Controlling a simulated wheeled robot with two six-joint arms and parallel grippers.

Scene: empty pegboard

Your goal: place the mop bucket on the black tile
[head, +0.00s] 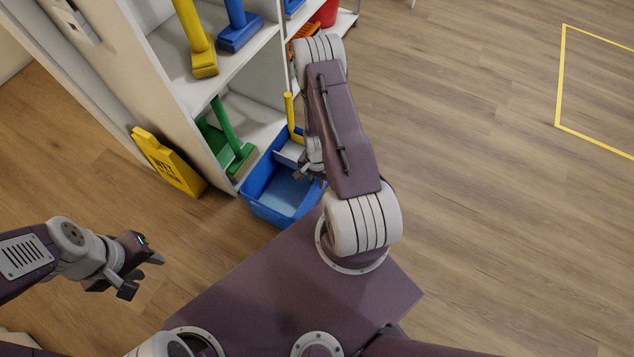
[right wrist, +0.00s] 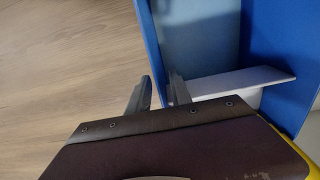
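The blue mop bucket (head: 268,207), with a grey-white ledge inside, stands on the floor against the shelf's lower front. In the right wrist view the bucket (right wrist: 208,40) fills the upper right. My right gripper (head: 309,169) is at the bucket's right rim, partly hidden by my arm. In the right wrist view its fingers (right wrist: 160,92) are apart, with the bucket's blue wall edge showing between them. Contact cannot be told. My left gripper (head: 143,274) is open and empty over the floor at lower left. No black tile is in view.
A white shelf (head: 262,52) holds yellow, blue and green brushes. A yellow wet-floor sign (head: 167,162) leans at its left side. A yellow handle (head: 290,112) rises behind the bucket. The wooden floor to the right is clear, with a yellow outline (head: 560,75) on it.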

